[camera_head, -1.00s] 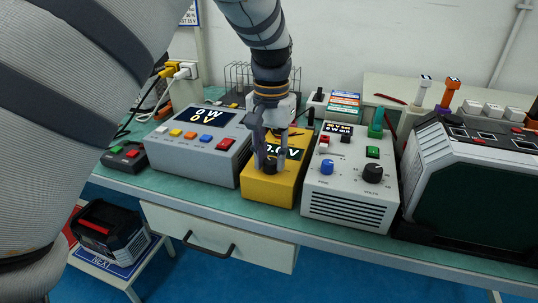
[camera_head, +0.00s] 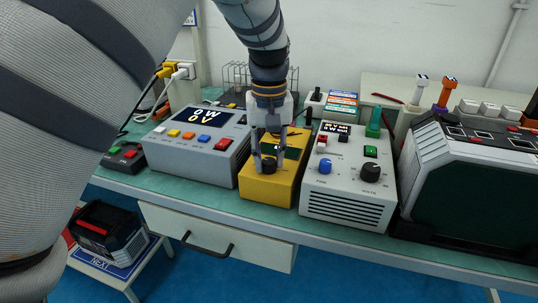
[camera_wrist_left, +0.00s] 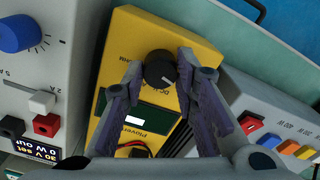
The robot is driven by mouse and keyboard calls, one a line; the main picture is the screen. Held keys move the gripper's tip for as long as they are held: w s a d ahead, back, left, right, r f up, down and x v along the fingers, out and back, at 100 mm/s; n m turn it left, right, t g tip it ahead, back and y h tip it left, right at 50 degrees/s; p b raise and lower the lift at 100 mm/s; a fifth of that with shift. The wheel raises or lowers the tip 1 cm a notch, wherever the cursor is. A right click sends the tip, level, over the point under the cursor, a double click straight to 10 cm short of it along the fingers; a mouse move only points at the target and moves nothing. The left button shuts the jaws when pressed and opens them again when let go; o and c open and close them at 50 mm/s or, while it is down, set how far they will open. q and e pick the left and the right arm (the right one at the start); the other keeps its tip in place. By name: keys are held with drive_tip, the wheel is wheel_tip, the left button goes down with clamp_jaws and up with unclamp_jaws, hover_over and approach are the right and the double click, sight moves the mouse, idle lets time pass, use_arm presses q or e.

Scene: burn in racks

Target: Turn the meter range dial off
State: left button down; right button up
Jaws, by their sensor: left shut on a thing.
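The yellow meter (camera_head: 288,184) stands on the bench between two grey instruments. Its black range dial (camera_wrist_left: 160,69) has a pale pointer line and sits near the end of its face. My left gripper (camera_head: 264,166) reaches down from above, its two fingers on either side of the dial and closed on it. The meter's display (camera_wrist_left: 143,116) is dark in the head view, partly hidden by the gripper; a small white patch shows on it in the wrist view. My right gripper is not in view.
A grey unit (camera_head: 205,165) with coloured buttons and a "0 W 0 V" display stands close on the left. A white supply (camera_head: 340,197) with blue and black knobs stands close on the right. A dark-fronted case (camera_head: 470,190) is further right.

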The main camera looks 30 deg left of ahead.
sight(269, 160)
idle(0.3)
use_arm(q)
drive_tip(key=c, duration=1.3)
unclamp_jaws()
wheel_tip(269, 160, up, 12)
drive_tip(key=shift+r, duration=0.1)
